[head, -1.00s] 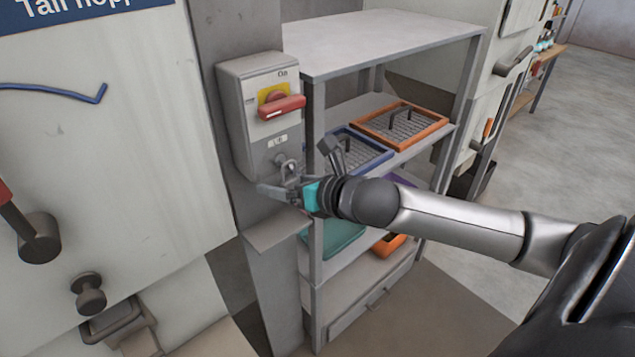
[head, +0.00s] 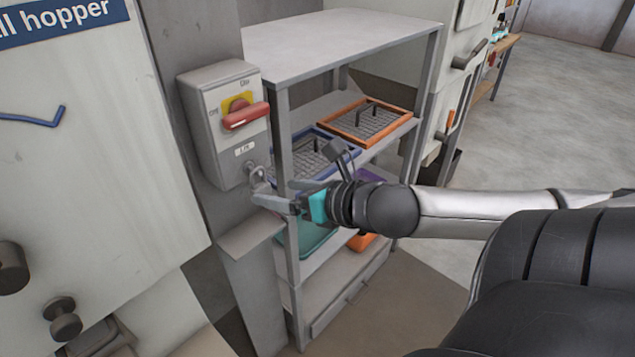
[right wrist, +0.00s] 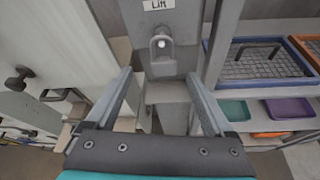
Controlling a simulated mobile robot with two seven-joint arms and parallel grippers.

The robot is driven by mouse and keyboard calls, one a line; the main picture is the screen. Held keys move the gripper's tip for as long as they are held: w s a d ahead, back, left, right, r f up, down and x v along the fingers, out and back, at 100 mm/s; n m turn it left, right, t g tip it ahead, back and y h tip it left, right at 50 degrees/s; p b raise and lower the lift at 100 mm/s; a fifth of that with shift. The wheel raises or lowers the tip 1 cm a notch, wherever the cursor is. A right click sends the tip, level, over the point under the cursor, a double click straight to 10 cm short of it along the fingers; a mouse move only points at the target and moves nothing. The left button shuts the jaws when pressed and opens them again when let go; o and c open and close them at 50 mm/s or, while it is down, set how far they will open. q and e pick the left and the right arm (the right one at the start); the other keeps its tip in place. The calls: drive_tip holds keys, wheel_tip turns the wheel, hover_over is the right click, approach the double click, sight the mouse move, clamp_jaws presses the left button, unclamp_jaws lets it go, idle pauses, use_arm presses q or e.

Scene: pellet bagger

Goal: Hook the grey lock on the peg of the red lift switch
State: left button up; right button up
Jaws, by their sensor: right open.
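The red lift switch (head: 246,116) is a red handle on a yellow plate on a grey box, with a small label under it. The grey lock (right wrist: 163,67) hangs below the label in the right wrist view. Its shackle loops around the pale-ended peg (right wrist: 162,43). In the head view the lock (head: 257,174) is small and partly hidden by a fingertip. My right gripper (right wrist: 158,72) is open and empty. Its fingers stand apart to the left and right below the lock, not gripping it. My left gripper is not in view.
A grey shelf (head: 335,32) stands right beside the switch box, with blue (head: 318,160) and orange (head: 372,119) trays. A small ledge (head: 252,234) juts out below the box. The hopper panel (head: 90,150) with knobs is on the left. Open floor lies at the right.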

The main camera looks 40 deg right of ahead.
drive_tip(key=p+v, duration=0.3)
drive_tip(key=v, duration=0.4)
drive_tip(key=shift+s+d, duration=0.15)
drive_tip(key=shift+s, duration=0.15)
drive_tip(key=shift+r, duration=0.1)
drive_tip(key=s+d+f+m+g+h+b, duration=0.2)
drive_tip(key=d+f+m+h, duration=0.2)
drive_tip(key=d+f+m, duration=0.8)
drive_tip(key=s+d+f+m+g+h+b, duration=0.1)
drive_tip(key=s+d+f+m+g+b, duration=0.3)
drive_tip(key=f, duration=0.7)
drive_tip(key=s+a+f+m+h+p, duration=0.1)
drive_tip(key=s+f+m, duration=0.3)
drive_tip(key=f, duration=0.8)
drive_tip(key=s+a+f+m+g+b, duration=0.25)
drive_tip(key=s+f, duration=0.35)
drive_tip(key=f, duration=0.4)
drive_tip(key=s+a+f+m+g+y+b, duration=0.1)
drive_tip(key=s+a+f+m+g+y, duration=0.1)
drive_tip(key=s+a+f+m, duration=0.3)
drive_tip(key=s+a+f+m+g+y+b, duration=0.1)
drive_tip(key=s+a+f+m, duration=0.4)
drive_tip(key=a+f, duration=0.8)
drive_tip(key=s+a+g+b, duration=0.1)
drive_tip(key=s+a, duration=0.1)
drive_tip(key=a, duration=0.3)
drive_tip(key=shift+s+f+y, duration=0.25)
drive_tip(key=shift+s+y, duration=0.1)
drive_tip(key=shift+y, duration=0.05)
